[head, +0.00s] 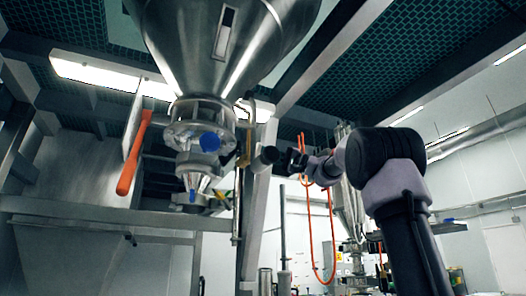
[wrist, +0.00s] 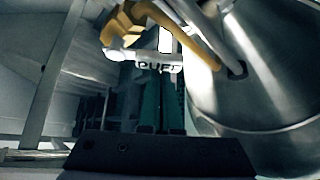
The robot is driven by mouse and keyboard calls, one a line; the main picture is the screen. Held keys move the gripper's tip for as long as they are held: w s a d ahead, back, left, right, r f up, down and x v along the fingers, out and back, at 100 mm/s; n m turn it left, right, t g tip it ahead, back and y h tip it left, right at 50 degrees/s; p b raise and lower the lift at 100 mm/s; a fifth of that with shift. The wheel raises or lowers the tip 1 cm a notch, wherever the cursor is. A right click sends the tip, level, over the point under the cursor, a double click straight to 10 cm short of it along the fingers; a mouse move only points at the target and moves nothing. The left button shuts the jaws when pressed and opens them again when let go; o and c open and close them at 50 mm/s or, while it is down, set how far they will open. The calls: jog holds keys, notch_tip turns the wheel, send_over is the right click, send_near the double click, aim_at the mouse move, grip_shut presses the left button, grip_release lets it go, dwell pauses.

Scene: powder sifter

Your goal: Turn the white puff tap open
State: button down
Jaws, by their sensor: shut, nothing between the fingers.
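The white puff tap (wrist: 140,57) shows in the wrist view as a white bar handle with dark "PUFF" lettering, joined to brass-coloured pipework (wrist: 150,13). My gripper (wrist: 158,82) reaches up from the bottom of that view, shut and empty, with its dark fingers just below the lettered handle. I cannot tell whether the fingertips touch the handle. In the head view my gripper (head: 290,160) is a small dark shape right of the thin brass pipe (head: 243,150). The tap itself cannot be clearly made out there.
A large steel hopper (head: 215,45) hangs above, with a clamped flange and blue knob (head: 209,142) under it. A steel panel with an orange handle (head: 133,155) is at left. The hopper wall (wrist: 270,95) fills the wrist view's right. An orange hose (head: 331,235) hangs near my arm.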

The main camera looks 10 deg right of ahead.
aim_at(258, 148)
jog(key=f+n+g+y, duration=0.1)
jog(key=n+g, duration=0.1)
jog(key=n, duration=0.2)
jog(key=s+f+n+g+y, duration=0.1)
jog(key=n+g, duration=0.2)
jog(key=n, duration=0.1)
jog(key=s+f+n+g+y, duration=0.1)
jog(key=n+g+y, duration=0.1)
jog(key=n+g, duration=0.1)
jog(key=shift+s+d+n, duration=0.2)
jog(key=shift+n, duration=0.4)
jog(key=shift+f, duration=0.25)
jog(key=shift+d+f, duration=0.1)
jog(key=shift+f, duration=0.1)
